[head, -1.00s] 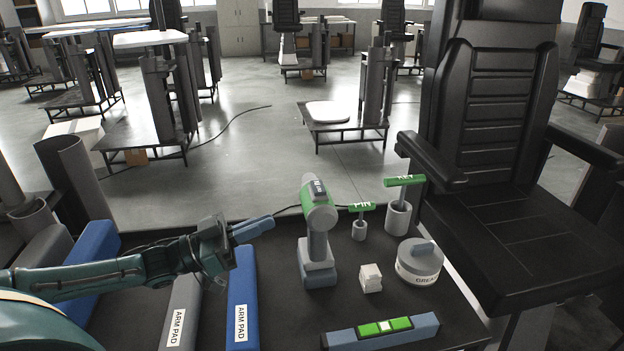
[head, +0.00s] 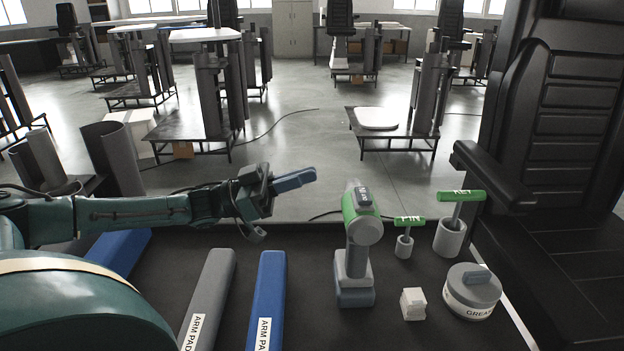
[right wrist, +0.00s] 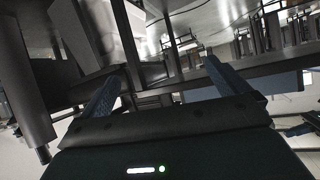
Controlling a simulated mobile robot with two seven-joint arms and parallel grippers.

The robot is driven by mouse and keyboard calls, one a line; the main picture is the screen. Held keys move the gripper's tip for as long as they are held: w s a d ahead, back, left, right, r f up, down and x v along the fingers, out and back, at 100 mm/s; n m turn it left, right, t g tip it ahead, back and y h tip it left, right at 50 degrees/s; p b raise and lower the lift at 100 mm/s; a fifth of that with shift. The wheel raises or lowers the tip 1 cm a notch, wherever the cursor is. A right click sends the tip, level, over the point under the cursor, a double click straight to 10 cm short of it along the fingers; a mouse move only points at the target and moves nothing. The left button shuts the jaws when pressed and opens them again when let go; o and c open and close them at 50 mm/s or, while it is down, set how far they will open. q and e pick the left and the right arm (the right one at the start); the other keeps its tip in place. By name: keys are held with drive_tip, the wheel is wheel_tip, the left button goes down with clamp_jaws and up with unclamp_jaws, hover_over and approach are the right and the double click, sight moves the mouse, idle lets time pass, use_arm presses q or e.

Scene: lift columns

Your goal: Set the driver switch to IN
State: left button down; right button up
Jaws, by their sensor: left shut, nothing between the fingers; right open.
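The driver (head: 357,245) stands upright on the dark table in the head view, with a green and grey body and a grey-blue base. Its switch (head: 363,197) is a dark block with a label on top of the body; I cannot read its setting. My left gripper (head: 312,174) is shut and empty, to the left of the driver's top, pointing right and apart from it. My right gripper (right wrist: 165,85) shows in the right wrist view, its two blue fingers wide apart with nothing held. The driver does not show there.
Right of the driver stand a small green-topped pin (head: 404,240), a larger green-handled key (head: 455,225), a white block (head: 413,304) and a grease tin (head: 472,292). Arm pads, blue (head: 267,300) and grey (head: 208,300), lie to the left. A black chair (head: 560,150) stands at right.

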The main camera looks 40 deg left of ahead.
use_arm(q)
wheel_tip(320, 180, up, 3)
drive_tip(key=p, duration=0.2)
hover_over(344, 204)
drive_tip(key=shift+w+d, duration=0.15)
drive_tip(key=f, duration=0.3)
drive_tip(key=shift+a, duration=0.2)
drive_tip(key=shift+f, duration=0.65)
drive_tip(key=shift+f+n, duration=0.2)
drive_tip(key=shift+n, duration=0.2)
drive_tip(key=b+v, duration=0.1)
drive_tip(key=v, duration=1.2)
drive_tip(key=shift+s+b, duration=0.25)
drive_tip(key=shift+b, duration=0.05)
